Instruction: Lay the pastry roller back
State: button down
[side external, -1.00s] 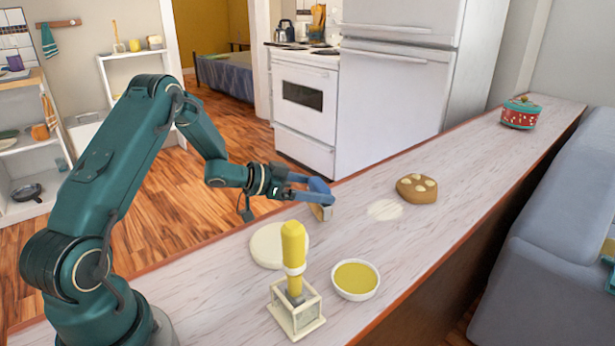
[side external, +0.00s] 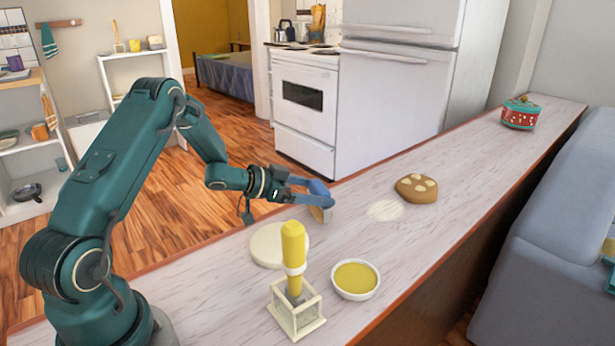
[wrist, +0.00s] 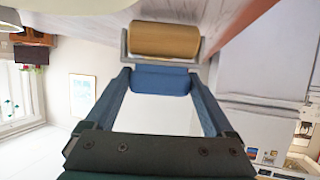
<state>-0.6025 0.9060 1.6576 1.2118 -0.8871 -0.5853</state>
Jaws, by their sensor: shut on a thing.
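My gripper (side external: 302,189) is shut on the blue handle of the pastry roller (side external: 319,214), over the counter near its far edge. In the wrist view the roller's tan wooden cylinder (wrist: 165,39) sits in a grey frame beyond the blue handle (wrist: 160,80), between the fingertips. The roller hangs from the handle with its cylinder lowest. I cannot tell whether it touches the counter. A round pale disc (side external: 266,247) lies flat on the counter, nearer my base than the roller.
An upright yellow-handled tool (side external: 293,245) stands in a cream holder (side external: 296,316). A white bowl with yellow contents (side external: 355,280) is beside it. A spotted brown loaf (side external: 416,188) lies by a pale floury patch (side external: 385,210). A red pot (side external: 520,113) is at the far end.

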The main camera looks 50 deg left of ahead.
jog(key=shift+f, duration=0.3)
dwell(0.5)
grip_release()
dwell(0.3)
jog(key=shift+v, duration=4)
